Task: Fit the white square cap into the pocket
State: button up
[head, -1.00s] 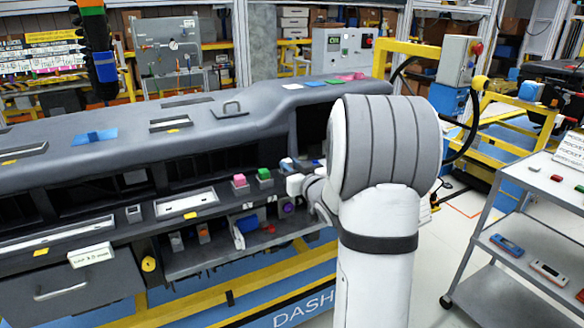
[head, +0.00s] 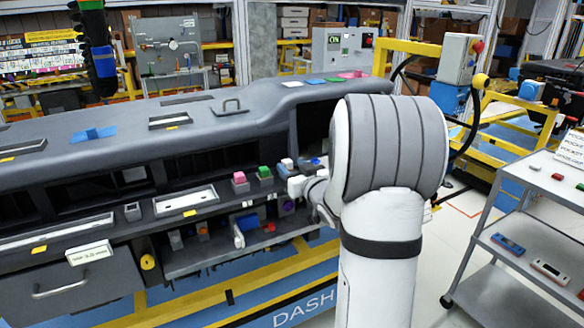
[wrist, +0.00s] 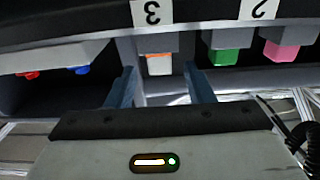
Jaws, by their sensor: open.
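The white square cap (head: 288,163) shows on a grey block on the dashboard's ledge in the head view, right of the green cap. In the wrist view, which is upside down, a small white piece with an orange edge (wrist: 158,65) sits under the label "3", likely this cap. My gripper (wrist: 161,80) is open, with one blue-grey finger on each side of that piece in the picture. Nothing is held. I cannot tell whether the fingers reach around it. In the head view my arm hides most of the gripper. I cannot make out the pocket for certain.
A green cap (head: 264,172) and a pink cap (head: 239,177) sit on blocks to the left; a blue piece (head: 315,160) lies to the right. A lower shelf (head: 195,262) with several parts juts out below. A grey cart (head: 545,185) stands at the right.

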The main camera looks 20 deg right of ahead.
jog(key=s, duration=0.7)
jog(key=shift+d, duration=0.15)
jog(key=s+a+f+g+p, duration=0.1)
jog(key=s+a+g+p, duration=0.1)
jog(key=s+a+g, duration=0.5)
jog(key=s+a+f+g+p, duration=0.1)
jog(key=s+a+g, duration=0.7)
jog(key=s, duration=0.9)
jog(key=a+p, duration=0.1)
jog(key=a, duration=0.2)
jog(key=shift+s+a+h+p, duration=0.3)
jog(key=shift+s+a, duration=0.05)
jog(key=shift+a, duration=0.05)
